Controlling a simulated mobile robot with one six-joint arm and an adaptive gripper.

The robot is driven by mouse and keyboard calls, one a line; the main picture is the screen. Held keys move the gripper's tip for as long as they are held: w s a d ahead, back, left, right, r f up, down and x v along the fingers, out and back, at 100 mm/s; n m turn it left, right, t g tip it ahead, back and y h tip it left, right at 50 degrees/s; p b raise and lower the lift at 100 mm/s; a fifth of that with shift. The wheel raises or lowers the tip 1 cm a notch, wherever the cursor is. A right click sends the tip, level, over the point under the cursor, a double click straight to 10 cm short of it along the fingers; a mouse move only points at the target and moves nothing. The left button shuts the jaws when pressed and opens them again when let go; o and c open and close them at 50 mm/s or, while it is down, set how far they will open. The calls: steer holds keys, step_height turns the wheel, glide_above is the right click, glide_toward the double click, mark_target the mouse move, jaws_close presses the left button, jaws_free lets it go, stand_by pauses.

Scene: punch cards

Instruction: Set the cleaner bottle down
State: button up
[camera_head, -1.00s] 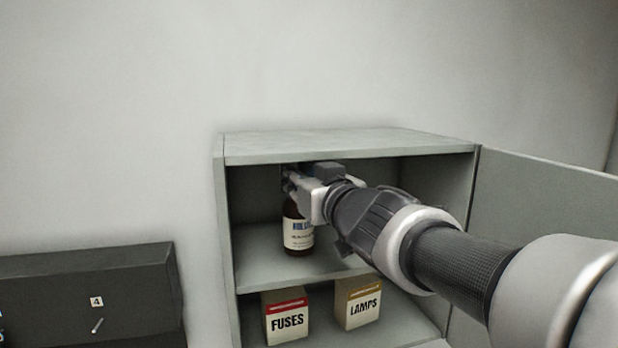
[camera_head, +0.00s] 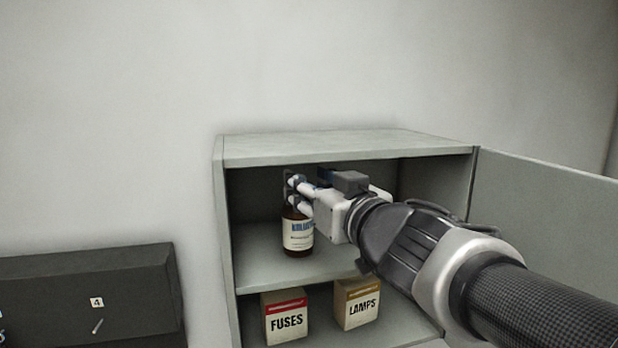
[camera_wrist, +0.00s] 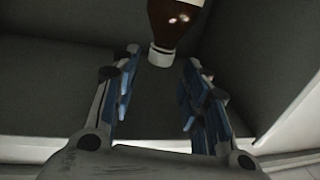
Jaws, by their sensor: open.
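The cleaner bottle (camera_head: 298,236) is brown with a white label and stands upright on the upper shelf (camera_head: 270,268) of the grey cabinet. Its upper part is partly hidden behind my gripper (camera_head: 294,190) in the head view. In the wrist view the bottle (camera_wrist: 170,30) shows its brown shoulder and white cap at the top of the picture. My gripper (camera_wrist: 160,82) is open there, its blue-padded fingers apart with a gap between them. The bottle's cap lies near the fingertip ends, and I cannot tell whether a finger touches it.
On the lower shelf stand a FUSES box (camera_head: 286,317) and a LAMPS box (camera_head: 357,304). The cabinet door (camera_head: 545,225) is open to the right. A dark panel (camera_head: 90,300) stands at the left. The upper shelf is free to the right of the bottle.

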steer(key=s+d+f+m+g+h, duration=0.1)
steer(key=s+d+f+m+h, duration=0.2)
steer(key=s+d+f+h, duration=0.35)
steer(key=s+d+f+m+g+h, duration=0.1)
steer(key=s+d+f+m+h, duration=0.2)
steer(key=d, duration=0.6)
steer(key=s+a+f+g+y, duration=0.1)
steer(key=s+f+g, duration=0.8)
steer(key=s+f, duration=0.9)
steer(key=shift+s+a+n+g+y+p, duration=0.15)
steer(key=shift+s+n+g+y+p, duration=0.25)
steer(key=shift+s, duration=0.35)
steer(key=shift+f, duration=0.1)
step_height(320, 180, down, 30)
steer(key=b, duration=3)
